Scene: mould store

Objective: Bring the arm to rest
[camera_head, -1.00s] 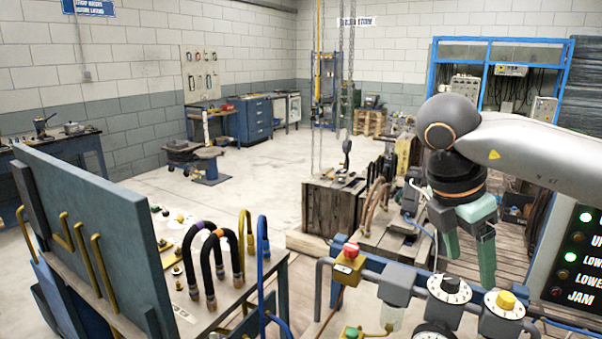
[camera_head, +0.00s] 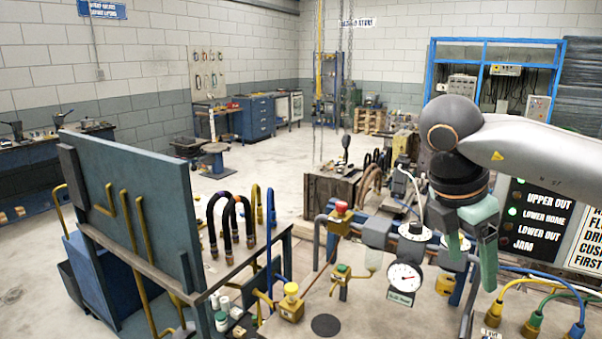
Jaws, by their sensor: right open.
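My right arm comes in from the right edge, and my right gripper (camera_head: 472,262) hangs from it with its green fingers pointing down. The fingers are apart and nothing shows between them. The gripper is in front of the indicator panel (camera_head: 545,215) and beside the pipe with the dials and gauge. The fingers cover part of a dial behind them; I cannot tell how far apart they are in depth. My left gripper is not in view.
A pressure gauge (camera_head: 404,279), a red button (camera_head: 341,207) and a yellow knob (camera_head: 291,290) stand in front. A bench with curved hoses (camera_head: 226,225) and an upright blue-grey plate (camera_head: 130,205) are at left. Coloured cables (camera_head: 540,300) lie at lower right. Open floor (camera_head: 240,170) lies behind.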

